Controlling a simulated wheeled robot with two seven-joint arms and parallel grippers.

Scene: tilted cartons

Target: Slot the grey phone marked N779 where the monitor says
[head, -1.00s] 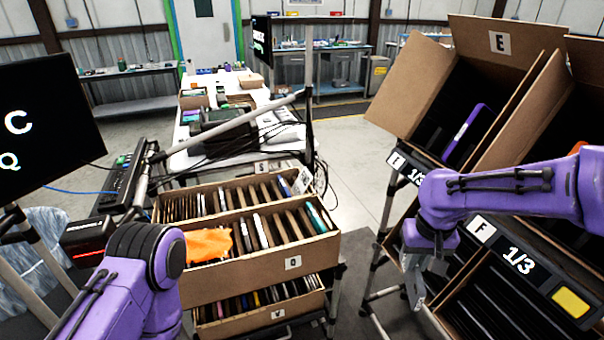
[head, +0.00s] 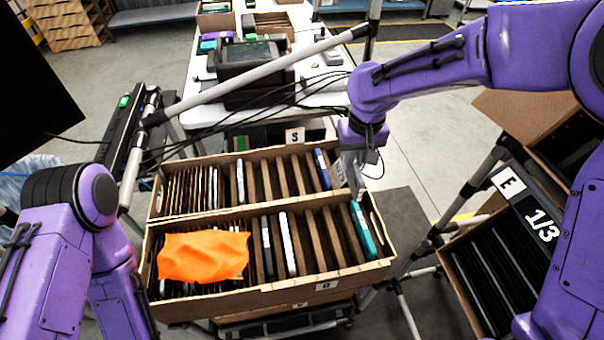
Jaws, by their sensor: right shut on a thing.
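My right gripper (head: 352,178) points down at the right end of the rear carton marked S (head: 172,163). It is shut on a pale grey flat thing (head: 339,172) standing at that end, which looks like the grey phone. Its marking is too small to read, and the fingers hide part of it. The monitor (head: 35,85) at the left shows only a dark part of its screen, with no readable text. My left arm comes in at the lower left, and its gripper is out of view.
A carton marked E 1/3 (head: 455,275) with dark slots stands at the right. A grey rail (head: 255,75) crosses above the cartons. Floor shows between the racks.

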